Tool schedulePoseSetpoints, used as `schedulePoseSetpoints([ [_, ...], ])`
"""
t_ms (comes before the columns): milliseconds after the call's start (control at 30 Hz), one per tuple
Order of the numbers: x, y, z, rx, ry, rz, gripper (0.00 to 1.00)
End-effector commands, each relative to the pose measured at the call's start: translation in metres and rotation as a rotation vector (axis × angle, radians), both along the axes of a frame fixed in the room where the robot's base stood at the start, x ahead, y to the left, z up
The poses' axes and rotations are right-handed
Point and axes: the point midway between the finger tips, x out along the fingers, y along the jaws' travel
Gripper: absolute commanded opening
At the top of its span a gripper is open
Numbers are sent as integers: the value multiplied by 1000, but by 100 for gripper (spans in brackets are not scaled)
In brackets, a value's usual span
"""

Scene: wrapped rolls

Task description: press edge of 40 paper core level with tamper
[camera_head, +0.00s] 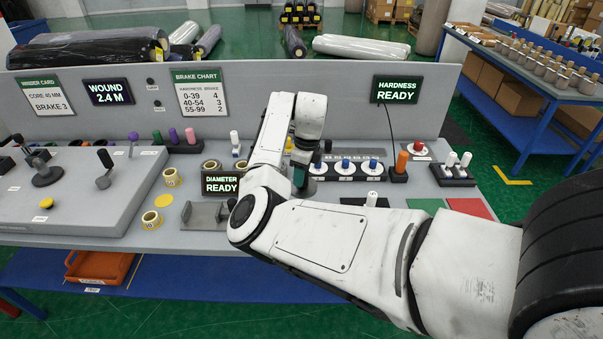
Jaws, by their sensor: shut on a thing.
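My gripper (301,170) points down at the middle of the bench, beyond my arm's elbow. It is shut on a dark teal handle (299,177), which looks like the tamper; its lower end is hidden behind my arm. Pale paper cores with yellow labels stand on the left part of the bench: one near the diameter display (171,177) and one closer to the front edge (151,220). Brown cores (210,165) stand behind the display. I cannot read which core is the 40, nor tell whether the tool touches a core.
A rack with blue discs (345,168) is right of my gripper. An orange-handled tool (399,168) and a post with white pegs (459,168) stand farther right. The diameter display (220,184) and a grey cradle (205,215) are left. Green and red pads (470,208) lie at the front right.

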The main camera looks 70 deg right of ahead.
Motion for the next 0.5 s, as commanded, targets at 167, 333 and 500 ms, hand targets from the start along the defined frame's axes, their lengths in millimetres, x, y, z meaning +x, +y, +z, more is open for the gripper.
schedulePoseSetpoints([
  [167, 0, 0, -5, -1, -1, -8, 0],
  [333, 0, 0, -19, 0, -1, -8, 0],
  [500, 0, 0, -36, -1, 0, -8, 0],
])
